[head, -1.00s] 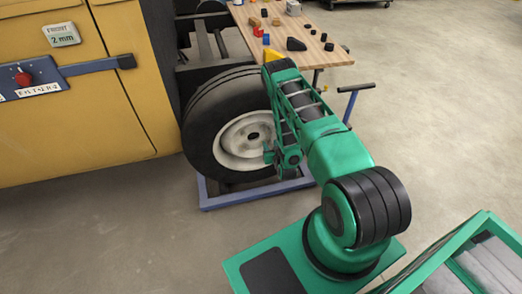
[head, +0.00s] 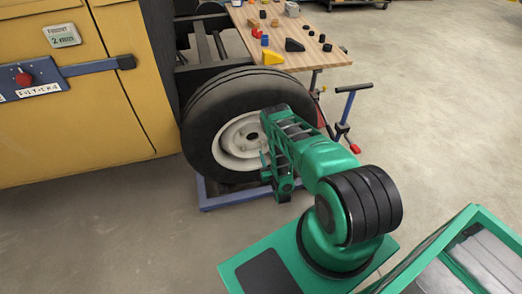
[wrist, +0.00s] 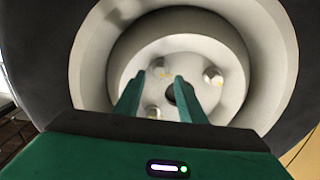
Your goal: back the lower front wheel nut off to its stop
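The front wheel (head: 205,115) has a black tyre and a pale rim, and stands beside the yellow vehicle body. In the wrist view its pale hub face (wrist: 190,62) shows a nut to the right (wrist: 213,75), another nut low between my fingers (wrist: 153,113), and a dark centre (wrist: 180,95) partly covered by my right finger. I cannot tell for sure which nut is the lower front one. My gripper (wrist: 160,80) is open and empty, its fingers pointing at the hub. In the head view my gripper (head: 266,160) is at the rim's right side; contact is not clear.
A wooden bench (head: 330,58) with several small blocks stands behind the wheel. A blue stand with a T-handle (head: 350,100) is to the right. A blue frame (head: 222,198) lies under the wheel. Floor at the left front is clear.

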